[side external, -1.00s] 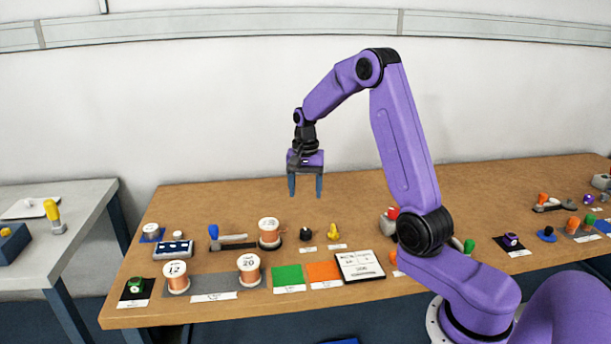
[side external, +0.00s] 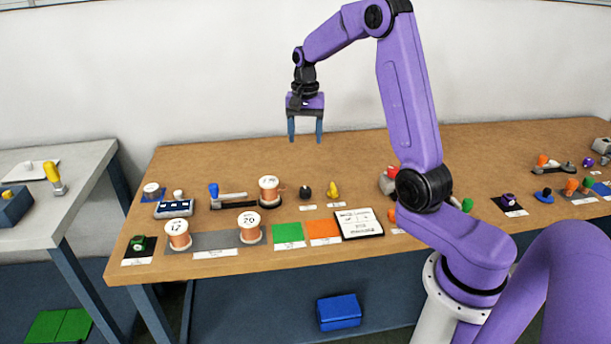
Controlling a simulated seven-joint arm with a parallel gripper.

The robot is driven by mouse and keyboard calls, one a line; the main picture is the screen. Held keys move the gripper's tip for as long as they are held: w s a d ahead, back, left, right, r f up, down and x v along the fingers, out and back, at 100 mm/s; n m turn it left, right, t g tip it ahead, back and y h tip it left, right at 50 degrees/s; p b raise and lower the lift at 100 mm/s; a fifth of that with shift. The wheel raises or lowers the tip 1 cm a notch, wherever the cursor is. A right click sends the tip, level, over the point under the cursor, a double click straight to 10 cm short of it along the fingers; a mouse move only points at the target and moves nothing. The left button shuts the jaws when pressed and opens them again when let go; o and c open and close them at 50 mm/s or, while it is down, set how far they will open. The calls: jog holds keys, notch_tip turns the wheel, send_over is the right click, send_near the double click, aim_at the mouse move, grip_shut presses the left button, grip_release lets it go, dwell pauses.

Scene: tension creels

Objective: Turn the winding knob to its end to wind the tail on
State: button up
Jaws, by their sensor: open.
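My gripper (side external: 305,139) is open and empty, with two blue-grey fingers pointing down, high above the back half of the wooden bench. A small black knob (side external: 305,192) stands on the bench below it in the picture, and a yellow knob (side external: 333,191) stands just to its right. Each has a small white label in front, too small to read. A device with a blue-handled lever (side external: 213,194) and a copper spool (side external: 269,190) stands to the left. I cannot tell for certain which knob is the winding knob. My gripper touches nothing.
Two copper spools, marked 12 (side external: 179,235) and 20 (side external: 250,227), stand in front on a grey mat (side external: 214,242). Green (side external: 288,233) and orange (side external: 323,230) pads and a white card (side external: 359,223) lie to their right. Bare wood (side external: 245,160) lies behind.

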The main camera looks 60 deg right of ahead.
aim_at(306, 189)
notch_tip(306, 189, down, 17)
jog(key=n, duration=1.7)
jog(key=shift+s+r+n, duration=0.1)
jog(key=shift+s+n, duration=0.05)
jog(key=shift+n, duration=0.25)
jog(key=shift+c, duration=0.4)
jog(key=c, duration=1)
